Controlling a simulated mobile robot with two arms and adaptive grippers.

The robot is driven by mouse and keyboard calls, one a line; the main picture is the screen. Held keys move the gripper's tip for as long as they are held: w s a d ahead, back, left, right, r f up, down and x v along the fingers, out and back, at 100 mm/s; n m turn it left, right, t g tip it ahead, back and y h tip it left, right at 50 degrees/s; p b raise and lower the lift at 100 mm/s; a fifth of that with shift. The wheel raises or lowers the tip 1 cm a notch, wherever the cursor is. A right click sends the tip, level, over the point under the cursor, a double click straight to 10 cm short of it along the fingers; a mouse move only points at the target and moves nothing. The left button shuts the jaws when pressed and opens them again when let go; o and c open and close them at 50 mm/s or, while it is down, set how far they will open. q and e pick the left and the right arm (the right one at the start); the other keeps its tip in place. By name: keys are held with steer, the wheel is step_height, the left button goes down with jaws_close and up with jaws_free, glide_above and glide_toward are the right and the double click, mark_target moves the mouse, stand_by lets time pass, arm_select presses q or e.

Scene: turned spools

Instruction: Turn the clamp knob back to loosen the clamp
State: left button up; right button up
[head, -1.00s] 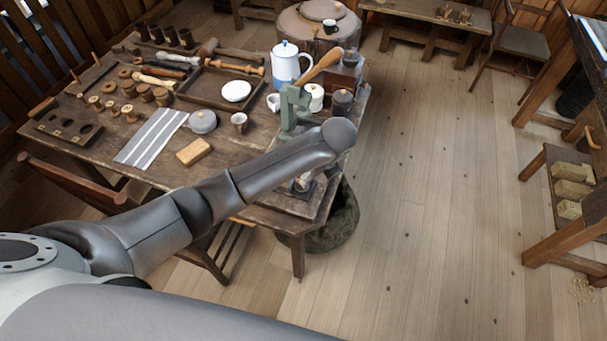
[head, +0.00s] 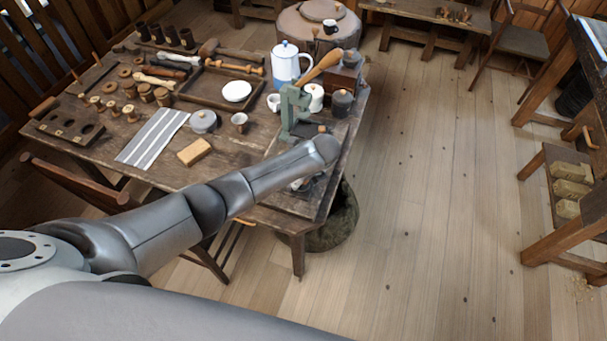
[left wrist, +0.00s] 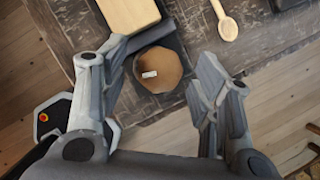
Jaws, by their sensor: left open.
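In the left wrist view a brown, many-sided wooden knob (left wrist: 165,83) with a small white mark shows end-on. It lies between the spread fingers of my left gripper (left wrist: 160,62), with gaps visible on both sides. My left gripper is open and holds nothing. A pale wooden piece (left wrist: 128,12) is just beyond the knob, with a dark part around it. In the head view my left arm reaches to the near right corner of the bench and hides the knob and most of the gripper. My right gripper is not in view.
A green stand (head: 293,108) with a wooden handle (head: 321,66) rises just beyond my left wrist. A wooden spoon (left wrist: 228,28) lies right of the knob. A tan block (head: 195,152) and striped cloth (head: 152,137) lie left on the bench (head: 215,178). Floor right is clear.

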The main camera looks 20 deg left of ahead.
arm_select(q)
steer(key=shift+f, duration=0.25)
steer(key=shift+c, duration=0.4)
steer(key=c, duration=0.9)
